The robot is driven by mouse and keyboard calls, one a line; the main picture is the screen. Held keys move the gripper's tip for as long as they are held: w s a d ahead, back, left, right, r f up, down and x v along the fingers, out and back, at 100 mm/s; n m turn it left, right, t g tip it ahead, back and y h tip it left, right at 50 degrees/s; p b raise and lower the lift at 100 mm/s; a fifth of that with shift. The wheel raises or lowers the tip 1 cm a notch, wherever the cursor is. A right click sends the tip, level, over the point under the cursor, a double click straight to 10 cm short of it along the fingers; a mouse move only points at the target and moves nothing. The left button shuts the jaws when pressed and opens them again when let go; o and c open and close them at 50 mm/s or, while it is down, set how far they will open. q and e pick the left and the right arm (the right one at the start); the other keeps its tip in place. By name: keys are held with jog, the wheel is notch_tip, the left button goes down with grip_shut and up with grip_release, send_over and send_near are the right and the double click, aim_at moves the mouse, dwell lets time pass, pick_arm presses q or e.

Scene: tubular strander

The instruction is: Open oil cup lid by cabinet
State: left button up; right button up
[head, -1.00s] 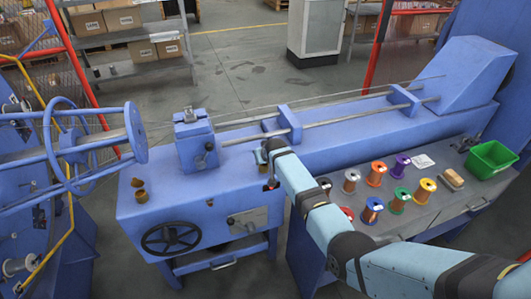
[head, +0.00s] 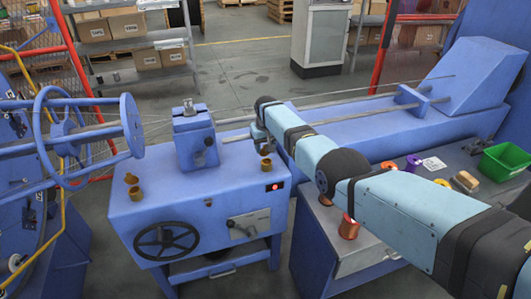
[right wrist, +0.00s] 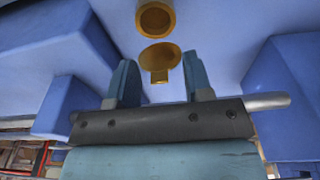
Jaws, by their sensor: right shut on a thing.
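A brass oil cup (head: 265,163) stands on the blue machine top, with its round lid (head: 264,151) raised behind it. The right wrist view shows the cup (right wrist: 155,18) with its mouth uncovered and the lid (right wrist: 160,54) beside it. My right gripper (head: 259,134) is just behind this lid. In the right wrist view its fingers (right wrist: 158,80) stand on either side of the lid's small tab and are shut on it, though the contact is hard to see. A second brass cup (head: 134,193) with a raised lid stands at the left. My left gripper is not in view.
A steel rod (right wrist: 268,101) runs close behind my right gripper. A blue clamp block (head: 196,140) stands left of it. A handwheel (head: 166,245) and a red-lit switch (head: 274,187) are on the machine front. A green bin (head: 503,160) stands on the right bench.

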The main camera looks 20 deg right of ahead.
dwell(0.6)
jog(key=o, duration=0.9)
jog(key=shift+w, duration=0.1)
jog(key=shift+r, duration=0.3)
notch_tip(320, 180, up, 3)
jog(key=shift+f+p, duration=0.15)
jog(key=shift+p, duration=0.9)
notch_tip(320, 180, up, 10)
jog(key=p, duration=0.1)
send_over(266, 160)
jog(key=shift+w+r, duration=0.1)
jog(key=shift+r, duration=0.1)
jog(key=shift+f, duration=0.1)
